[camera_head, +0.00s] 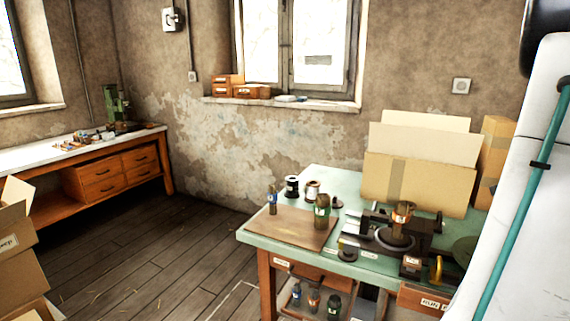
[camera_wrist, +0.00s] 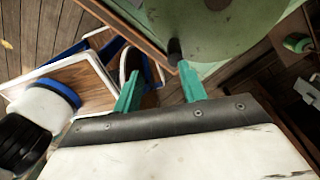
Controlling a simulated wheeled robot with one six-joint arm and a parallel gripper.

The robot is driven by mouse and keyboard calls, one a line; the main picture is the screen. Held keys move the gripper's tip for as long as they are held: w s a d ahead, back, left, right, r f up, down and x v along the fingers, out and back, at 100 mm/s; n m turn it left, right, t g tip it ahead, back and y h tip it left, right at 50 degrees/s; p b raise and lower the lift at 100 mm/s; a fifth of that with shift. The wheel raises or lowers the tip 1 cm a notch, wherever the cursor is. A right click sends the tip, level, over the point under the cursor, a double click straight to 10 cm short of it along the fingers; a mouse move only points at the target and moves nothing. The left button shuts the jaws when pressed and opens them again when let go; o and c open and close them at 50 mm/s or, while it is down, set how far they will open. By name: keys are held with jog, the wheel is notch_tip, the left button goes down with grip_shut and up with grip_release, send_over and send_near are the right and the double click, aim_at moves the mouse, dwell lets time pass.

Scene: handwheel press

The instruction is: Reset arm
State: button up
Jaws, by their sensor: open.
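My gripper (camera_wrist: 160,78) shows in the wrist view with its two teal fingers apart. Nothing is held between them. A large green disc (camera_wrist: 210,22) with a dark knob (camera_wrist: 175,52) at its edge lies just beyond the fingertips. I cannot tell from this view whether the fingers touch the knob. In the head view a dark green disc (camera_head: 466,250) shows at the right end of the table, beside the press (camera_head: 396,236). My gripper is out of sight there; my white arm with its teal hose fills the right edge.
The green-topped table (camera_head: 262,237) carries a brown board (camera_head: 296,230), bottles, spools and a large open cardboard box (camera_head: 412,188). A yellow padlock-like part (camera_head: 436,269) is at its front. A workbench (camera_head: 60,150) stands at the left wall. The wooden floor (camera_head: 150,245) between is mostly clear.

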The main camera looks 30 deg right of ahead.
jog(key=w+a+r+n, duration=0.2)
jog(key=w+a+n, duration=0.3)
jog(key=a+n, duration=0.5)
jog(key=w+a+r+n, duration=0.3)
jog(key=w+a+n, duration=0.2)
jog(key=a+n, duration=0.5)
jog(key=a+r+n+t, duration=0.1)
jog(key=a+r+n, duration=0.2)
jog(key=a+n, duration=1.3)
jog(key=a, duration=0.7)
jog(key=shift+s+a+n+t+h, duration=0.3)
jog(key=shift+s+a+n+h, duration=0.05)
jog(key=shift+a+n+h, duration=0.05)
